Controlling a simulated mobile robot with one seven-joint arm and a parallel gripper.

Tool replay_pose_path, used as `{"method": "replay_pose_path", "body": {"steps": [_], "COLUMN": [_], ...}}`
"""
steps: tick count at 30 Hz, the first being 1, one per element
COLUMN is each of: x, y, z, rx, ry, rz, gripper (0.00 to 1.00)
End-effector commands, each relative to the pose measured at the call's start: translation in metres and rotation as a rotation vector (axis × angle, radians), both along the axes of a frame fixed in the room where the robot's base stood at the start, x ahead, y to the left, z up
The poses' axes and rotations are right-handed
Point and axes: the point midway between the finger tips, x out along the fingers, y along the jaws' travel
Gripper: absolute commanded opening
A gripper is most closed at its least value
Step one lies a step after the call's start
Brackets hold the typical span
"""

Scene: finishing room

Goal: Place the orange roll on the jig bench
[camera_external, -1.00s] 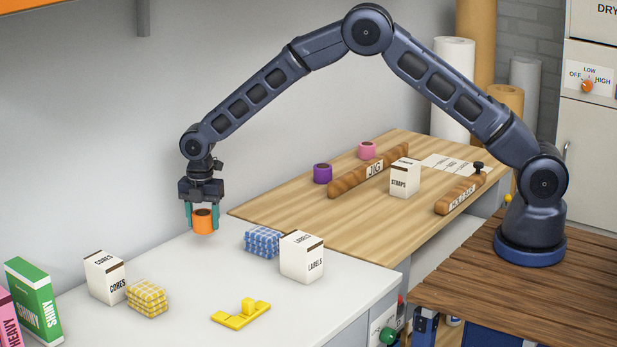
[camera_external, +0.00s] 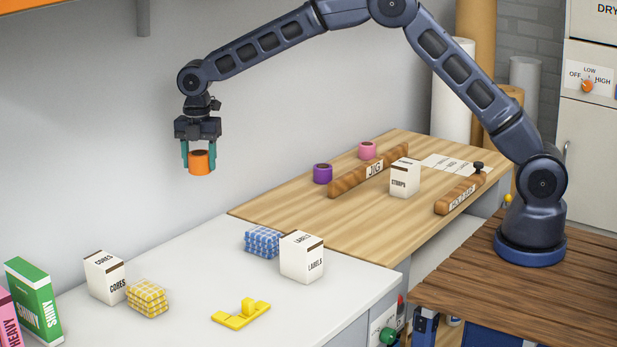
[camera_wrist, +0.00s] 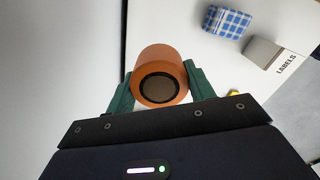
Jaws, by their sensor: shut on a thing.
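The orange roll (camera_external: 202,163) is held upright between the green fingers of my gripper (camera_external: 199,158), in the air above the back of the white table. In the wrist view the orange roll (camera_wrist: 160,62) sits between both fingertips of my gripper (camera_wrist: 160,85), its dark hollow end facing the camera. The jig bench is the light wooden bench (camera_external: 300,212) right of the white table. A wooden bar labelled JIG (camera_external: 350,180) lies on it. A purple roll (camera_external: 322,173) and a pink roll (camera_external: 367,150) stand behind that bar.
On the bench are a STRAPS box (camera_external: 404,178) and a second wooden bar (camera_external: 455,196). The white table (camera_external: 190,270) holds a LABELS box (camera_external: 302,257), a blue checked bundle (camera_external: 262,242), a CORES box (camera_external: 105,277) and a yellow piece (camera_external: 240,314). The bench's near left part is clear.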

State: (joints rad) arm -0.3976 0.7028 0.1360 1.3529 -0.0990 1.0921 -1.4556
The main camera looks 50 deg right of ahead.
Motion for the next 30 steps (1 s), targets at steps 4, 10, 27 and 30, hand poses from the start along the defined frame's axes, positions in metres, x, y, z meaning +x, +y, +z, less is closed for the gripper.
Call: {"method": "replay_pose_path", "body": {"steps": [4,10,27,30], "x": [0.006,0.020,0.032,0.032], "y": [-0.021,-0.094,-0.341,-0.380], "z": [0.000,0.002,0.004,0.004], "rx": [-0.001,-0.001,0.000,0.000], "ry": [0.000,0.000,0.000,0.000], "rz": [-0.005,-0.009,-0.048,-0.066], "gripper": [0.29,0.29,0.29,0.29]}}
